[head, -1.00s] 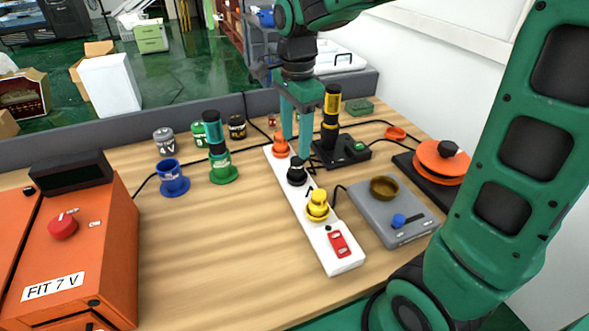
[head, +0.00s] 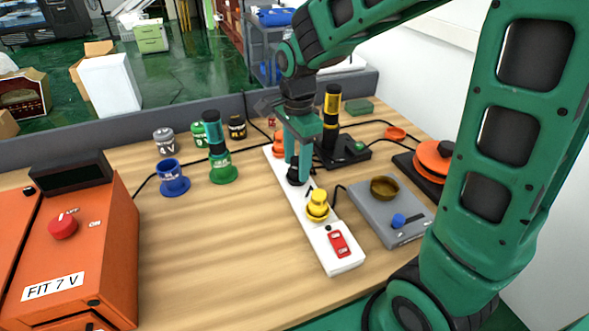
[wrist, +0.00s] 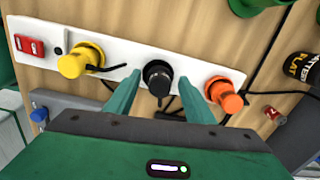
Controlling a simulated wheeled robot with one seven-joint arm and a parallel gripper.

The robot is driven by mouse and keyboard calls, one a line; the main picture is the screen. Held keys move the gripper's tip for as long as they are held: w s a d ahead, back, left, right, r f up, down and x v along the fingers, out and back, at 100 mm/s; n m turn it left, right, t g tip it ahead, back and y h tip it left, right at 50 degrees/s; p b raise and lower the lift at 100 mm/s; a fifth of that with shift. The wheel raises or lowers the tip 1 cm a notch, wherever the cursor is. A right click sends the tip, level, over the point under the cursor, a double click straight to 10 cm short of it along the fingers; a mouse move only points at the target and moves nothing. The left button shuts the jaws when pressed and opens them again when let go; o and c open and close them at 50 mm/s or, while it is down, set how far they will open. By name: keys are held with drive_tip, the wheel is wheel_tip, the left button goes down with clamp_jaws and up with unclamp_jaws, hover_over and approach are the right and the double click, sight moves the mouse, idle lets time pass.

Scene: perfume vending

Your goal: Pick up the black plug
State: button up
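The black plug (head: 296,174) sits in the white power strip (head: 333,252), between the orange plug (head: 279,146) and the yellow plug (head: 317,204). In the wrist view the black plug (wrist: 157,78) stands between the two teal fingers of my gripper (wrist: 157,95), with a gap showing on each side. My gripper (head: 297,180) is open and lowered around the plug. In the head view the fingers hide part of the plug.
The yellow plug (wrist: 84,60) and orange plug (wrist: 224,94) flank it closely on the strip. A grey scale (head: 398,222) stands to the right, a black base (head: 345,152) behind. Green (head: 222,169) and blue (head: 172,179) holders stand left. The front-left wood is clear.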

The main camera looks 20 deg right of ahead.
sight(293, 161)
drive_tip(key=c, duration=0.9)
drive_tip(key=shift+r, duration=0.15)
drive_tip(key=shift+r, duration=0.5)
drive_tip(key=r, duration=0.2)
drive_tip(key=a+r, duration=0.1)
drive_tip(key=shift+s+r, duration=0.25)
drive_tip(key=shift+r, duration=0.05)
drive_tip(key=s+a+r, duration=0.2)
drive_tip(key=a, duration=0.1)
drive_tip(key=s+a+r, duration=0.1)
drive_tip(key=a+r, duration=0.1)
drive_tip(key=a, duration=0.1)
drive_tip(key=s+a+r, duration=0.2)
drive_tip(key=a, duration=0.1)
drive_tip(key=shift+s+r, duration=0.1)
drive_tip(key=shift+s, duration=0.2)
drive_tip(key=shift+c, duration=0.3)
drive_tip(key=o, duration=0.5)
drive_tip(key=c, duration=0.4)
